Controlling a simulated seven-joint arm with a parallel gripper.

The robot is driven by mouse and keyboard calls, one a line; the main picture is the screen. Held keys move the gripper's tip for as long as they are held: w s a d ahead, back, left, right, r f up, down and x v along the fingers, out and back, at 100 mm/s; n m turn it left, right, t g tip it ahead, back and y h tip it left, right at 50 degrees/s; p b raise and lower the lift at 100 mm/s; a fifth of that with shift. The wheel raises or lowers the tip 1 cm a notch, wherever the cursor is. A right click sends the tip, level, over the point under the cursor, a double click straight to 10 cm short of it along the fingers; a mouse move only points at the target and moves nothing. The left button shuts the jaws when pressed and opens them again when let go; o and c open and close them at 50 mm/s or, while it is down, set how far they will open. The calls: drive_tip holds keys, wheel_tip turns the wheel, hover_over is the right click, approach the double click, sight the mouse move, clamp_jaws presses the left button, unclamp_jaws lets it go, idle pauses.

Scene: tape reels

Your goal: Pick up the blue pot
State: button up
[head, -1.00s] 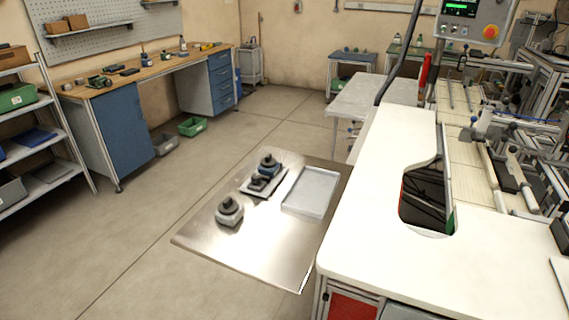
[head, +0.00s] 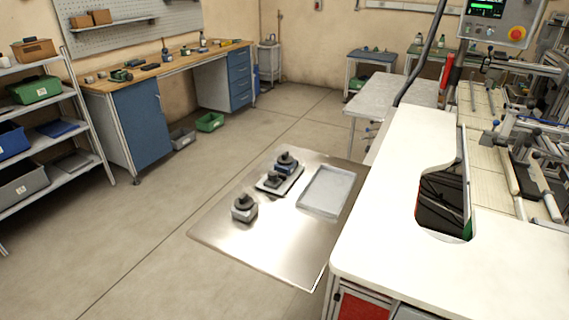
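The blue pot (head: 287,166) shows in the head view on the metal table (head: 262,252), at the back of a small group of dark-topped things. It has a dark upper part and a blue base, and it stands at the far end of a light plate (head: 293,186). A smaller dark piece (head: 273,181) sits in front of it on the same plate. A grey pot (head: 244,210) with a dark top stands apart, nearer and to the left. My gripper is not in view.
A shallow empty light tray (head: 326,191) lies right of the plate. A white worktop (head: 385,235) with a cut-out borders the metal table on the right. The front of the metal table is bare. A workbench (head: 165,68) and shelves (head: 50,140) stand at the left.

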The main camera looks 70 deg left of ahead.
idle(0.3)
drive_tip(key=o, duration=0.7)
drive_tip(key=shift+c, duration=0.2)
